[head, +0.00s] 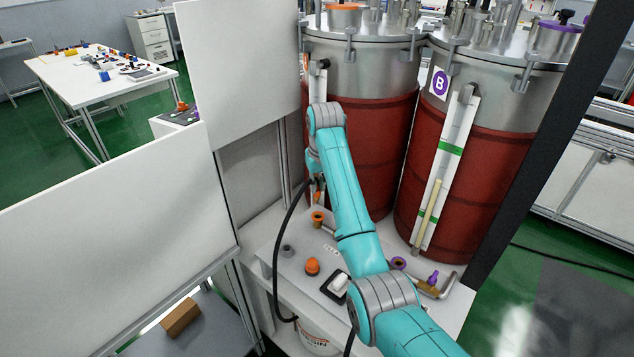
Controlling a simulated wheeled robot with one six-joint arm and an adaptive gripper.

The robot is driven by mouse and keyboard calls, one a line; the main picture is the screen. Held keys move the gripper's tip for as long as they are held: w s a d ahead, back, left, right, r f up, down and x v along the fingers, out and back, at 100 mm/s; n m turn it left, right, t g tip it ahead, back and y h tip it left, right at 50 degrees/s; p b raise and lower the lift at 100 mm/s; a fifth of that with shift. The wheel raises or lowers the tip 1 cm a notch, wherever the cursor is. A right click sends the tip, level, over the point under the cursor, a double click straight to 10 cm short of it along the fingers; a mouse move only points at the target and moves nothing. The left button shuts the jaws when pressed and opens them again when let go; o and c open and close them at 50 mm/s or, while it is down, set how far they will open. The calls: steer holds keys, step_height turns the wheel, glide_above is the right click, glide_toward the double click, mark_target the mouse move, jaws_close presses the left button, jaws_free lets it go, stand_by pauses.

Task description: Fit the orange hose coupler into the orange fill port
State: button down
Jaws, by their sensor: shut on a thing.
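My gripper (316,186) is at the end of the teal arm, low in front of the left tank, and partly hidden by my own arm. It is shut on the orange hose coupler (318,196), of which only a small orange part shows. A black hose (277,245) loops from there down to the left. An orange ring on a brass-coloured fitting (317,218) stands on the white shelf just below the gripper. Another orange ring (345,7) is on the left tank's lid. I cannot tell for certain which ring is the fill port.
Red-jacketed tanks (460,205) stand close behind. White panels (90,240) close off the left.

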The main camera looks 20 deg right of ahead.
mark_target(319, 196)
steer(key=shift+d+f, duration=0.2)
steer(key=shift+f, duration=0.6)
steer(key=shift+s+x, duration=0.2)
steer(key=shift+x, duration=0.75)
steer(key=shift+s+x, duration=0.2)
steer(key=shift+x, duration=0.75)
steer(key=shift+s+x, duration=0.15)
steer(key=shift+x, duration=0.65)
steer(key=shift+s+x, duration=0.15)
steer(key=shift+x, duration=0.6)
steer(key=c, duration=1.1)
jaws_free()
steer(key=shift+f, duration=0.15)
steer(key=v, duration=1.2)
